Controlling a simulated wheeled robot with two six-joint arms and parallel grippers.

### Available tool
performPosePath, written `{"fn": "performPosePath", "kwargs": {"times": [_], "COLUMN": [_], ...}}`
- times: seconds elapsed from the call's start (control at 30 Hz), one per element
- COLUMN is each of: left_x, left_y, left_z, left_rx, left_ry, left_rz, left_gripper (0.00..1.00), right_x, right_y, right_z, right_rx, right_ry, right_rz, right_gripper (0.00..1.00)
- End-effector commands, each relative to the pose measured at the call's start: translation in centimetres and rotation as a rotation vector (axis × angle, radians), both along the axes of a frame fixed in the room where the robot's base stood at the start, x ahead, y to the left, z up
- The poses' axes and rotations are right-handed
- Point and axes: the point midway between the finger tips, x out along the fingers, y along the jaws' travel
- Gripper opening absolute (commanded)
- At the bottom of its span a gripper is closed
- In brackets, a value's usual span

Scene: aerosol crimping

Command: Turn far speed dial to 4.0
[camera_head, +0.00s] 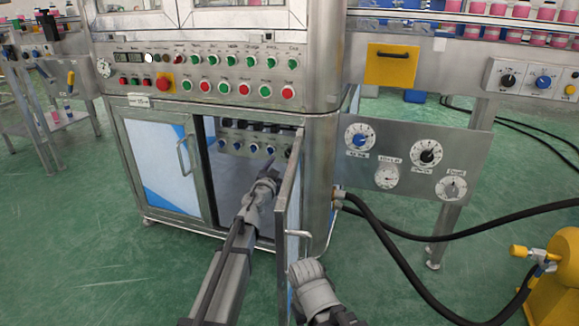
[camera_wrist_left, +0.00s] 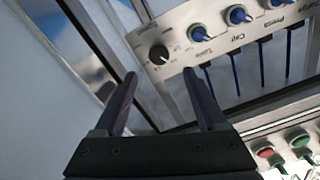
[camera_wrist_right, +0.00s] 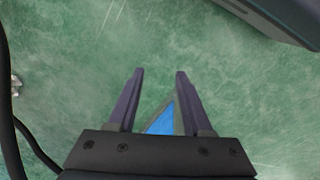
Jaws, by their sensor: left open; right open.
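A black knob (camera_wrist_left: 159,55) with a numbered scale sits at one end of a metal panel (camera_wrist_left: 183,60) inside the open cabinet. In the left wrist view it lies between and just beyond my left gripper's fingertips (camera_wrist_left: 160,76). The fingers are open and appear apart from it. In the head view my left gripper (camera_head: 272,172) reaches into the cabinet and hides that end of the panel. I cannot read the knob's setting or confirm its label as far speed. My right gripper (camera_wrist_right: 159,74) is open and empty above the green floor.
Blue knobs (camera_wrist_left: 237,15) sit beside the black one on the panel. The open cabinet door (camera_head: 289,225) stands between my two arms. A side plate (camera_head: 402,133) carries more dials, including a black one (camera_head: 427,152). Hoses (camera_head: 400,265) lie at the right.

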Motion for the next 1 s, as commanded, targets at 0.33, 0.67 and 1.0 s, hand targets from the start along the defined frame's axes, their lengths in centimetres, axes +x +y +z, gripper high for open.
{"fn": "performPosePath", "kwargs": {"times": [0.33, 0.67, 1.0], "left_x": [0.9, 5.3, 7.5], "left_y": [-0.3, -1.8, -2.5], "left_z": [-0.1, -0.1, -0.1], "left_rx": [0.0, 0.0, 0.0], "left_ry": [0.001, 0.001, 0.001], "left_rz": [-0.006, -0.006, -0.005], "left_gripper": [0.74, 0.74, 0.74], "right_x": [0.0, 0.0, 0.0], "right_y": [0.0, 0.0, 0.0], "right_z": [-0.1, -0.1, -0.1], "right_rx": [0.0, 0.0, 0.0], "right_ry": [0.0, 0.0, 0.0], "right_rz": [0.0, 0.0, 0.0], "right_gripper": [0.5, 0.5, 0.5]}}
